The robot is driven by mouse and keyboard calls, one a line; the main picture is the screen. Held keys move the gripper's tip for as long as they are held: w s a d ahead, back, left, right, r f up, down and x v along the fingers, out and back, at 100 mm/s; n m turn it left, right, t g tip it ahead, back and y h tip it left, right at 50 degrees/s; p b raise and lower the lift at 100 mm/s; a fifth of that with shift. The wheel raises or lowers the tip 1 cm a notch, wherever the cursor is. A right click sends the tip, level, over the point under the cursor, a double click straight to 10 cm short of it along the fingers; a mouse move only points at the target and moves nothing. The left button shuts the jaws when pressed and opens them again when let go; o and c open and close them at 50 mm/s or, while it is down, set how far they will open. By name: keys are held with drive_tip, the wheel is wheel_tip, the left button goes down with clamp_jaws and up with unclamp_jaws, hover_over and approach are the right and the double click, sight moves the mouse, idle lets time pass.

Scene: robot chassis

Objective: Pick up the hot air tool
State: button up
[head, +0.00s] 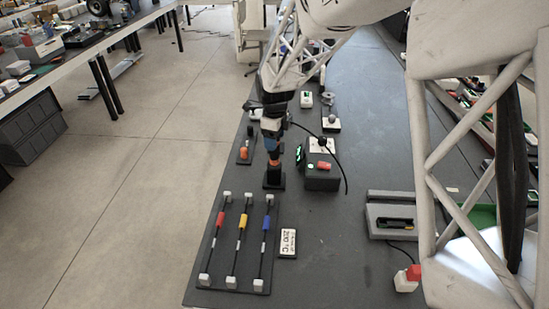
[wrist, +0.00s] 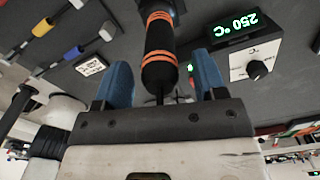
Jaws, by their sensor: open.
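The hot air tool (wrist: 160,52) has a black handle with orange bands, and in the wrist view it runs up the middle of the picture. In the head view it shows as a small orange and black part (head: 274,162) just under my gripper (head: 271,141), above a black stand (head: 273,181). My gripper, with blue fingers (wrist: 163,72), is open. One finger is on each side of the handle, with a visible gap to both. The tool's upper end in the head view is hidden by my gripper.
A control box (head: 322,177) with a green display and a knob stands right of the tool, with a black cable curving beside it.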

drive_tip(key=shift+f, duration=1.1)
drive_tip(key=shift+c, duration=0.3)
drive_tip(key=c, duration=0.9)
drive_tip(key=shift+r, duration=5)
